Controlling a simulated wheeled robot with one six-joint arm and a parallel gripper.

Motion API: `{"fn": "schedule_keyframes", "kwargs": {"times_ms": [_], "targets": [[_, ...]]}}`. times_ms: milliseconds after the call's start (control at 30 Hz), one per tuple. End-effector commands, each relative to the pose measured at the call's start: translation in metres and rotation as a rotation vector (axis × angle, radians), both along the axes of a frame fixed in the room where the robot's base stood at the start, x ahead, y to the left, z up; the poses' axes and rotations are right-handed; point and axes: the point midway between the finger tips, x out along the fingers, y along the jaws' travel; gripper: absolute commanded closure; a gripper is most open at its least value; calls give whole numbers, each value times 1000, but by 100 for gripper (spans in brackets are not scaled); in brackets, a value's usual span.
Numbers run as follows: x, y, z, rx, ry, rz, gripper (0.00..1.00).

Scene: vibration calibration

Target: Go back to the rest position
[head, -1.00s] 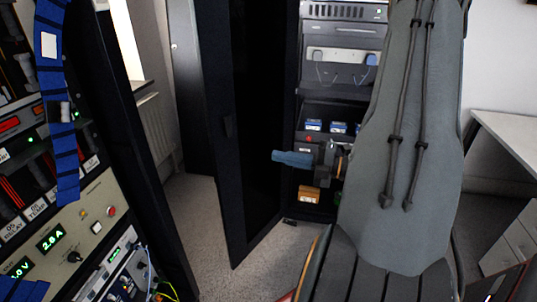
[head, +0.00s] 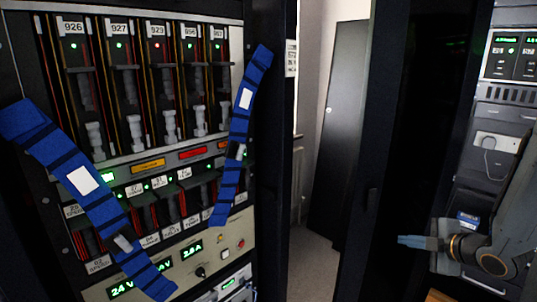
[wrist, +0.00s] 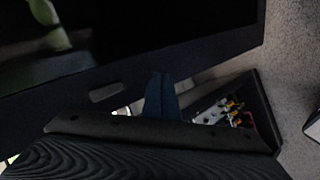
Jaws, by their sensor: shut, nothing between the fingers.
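My gripper (head: 418,242) is at the lower right of the head view, with its blue fingers together and pointing left. Nothing is held in it. It is in front of the dark cabinet door and a rack with devices. In the wrist view the blue fingers (wrist: 160,97) show as one closed wedge at the middle, in front of a dark panel. The rest of my arm runs off the right edge of the head view.
An instrument rack (head: 150,142) with numbered modules and two blue straps (head: 82,180) fills the left. A black cabinet door (head: 405,130) stands open right of centre. A second rack (head: 505,95) is behind my arm. Some carpet floor (head: 312,262) is clear between.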

Motion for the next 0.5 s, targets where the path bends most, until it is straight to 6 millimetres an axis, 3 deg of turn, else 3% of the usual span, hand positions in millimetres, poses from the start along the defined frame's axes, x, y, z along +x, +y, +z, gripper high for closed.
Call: {"fn": "schedule_keyframes", "kwargs": {"times_ms": [100, 267, 367, 500], "targets": [[8, 17, 3, 54, 167, -220, 100], [-15, 49, 6, 181, 377, -556, 100], [-45, 80, 8, 278, 506, -769, 100], [-102, 134, 13, 410, 691, -1042, 100]]}}
